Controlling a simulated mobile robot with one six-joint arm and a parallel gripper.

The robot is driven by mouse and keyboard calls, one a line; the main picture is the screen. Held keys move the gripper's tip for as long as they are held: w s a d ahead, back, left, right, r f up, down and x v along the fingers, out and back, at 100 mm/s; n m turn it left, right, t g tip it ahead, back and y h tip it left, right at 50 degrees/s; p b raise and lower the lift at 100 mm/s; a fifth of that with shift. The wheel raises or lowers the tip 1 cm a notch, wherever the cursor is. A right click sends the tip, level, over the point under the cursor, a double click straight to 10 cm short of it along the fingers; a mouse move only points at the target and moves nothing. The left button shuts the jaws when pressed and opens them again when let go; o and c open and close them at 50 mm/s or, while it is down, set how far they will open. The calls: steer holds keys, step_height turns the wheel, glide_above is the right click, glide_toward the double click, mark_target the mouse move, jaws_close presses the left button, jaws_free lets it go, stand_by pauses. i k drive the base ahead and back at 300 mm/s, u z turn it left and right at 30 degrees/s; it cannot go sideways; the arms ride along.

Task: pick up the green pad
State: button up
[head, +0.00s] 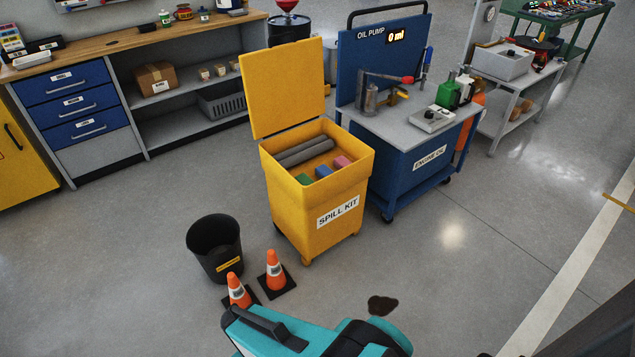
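The green pad (304,179) lies inside the yellow spill kit bin (318,215), whose lid (283,88) stands open. It is near the bin's front left inner corner. A blue pad (323,171) and a pink pad (342,162) lie in a row to its right. Grey rolls (305,151) lie behind the pads in the same bin. My gripper is not in view.
A black bucket (214,248) and two orange cones (273,270) stand in front of the bin at left. A dark spill (383,305) is on the floor. The blue oil pump cart (405,165) stands close at the bin's right. Open floor lies front right.

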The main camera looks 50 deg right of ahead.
mark_target(303, 179)
steer(key=z, duration=4.4)
steer(key=i, duration=0.1)
steer(key=u, duration=3.15)
steer(key=i, duration=0.55)
steer(key=z, duration=0.15)
steer(key=k, duration=0.55)
steer(key=u, duration=0.05)
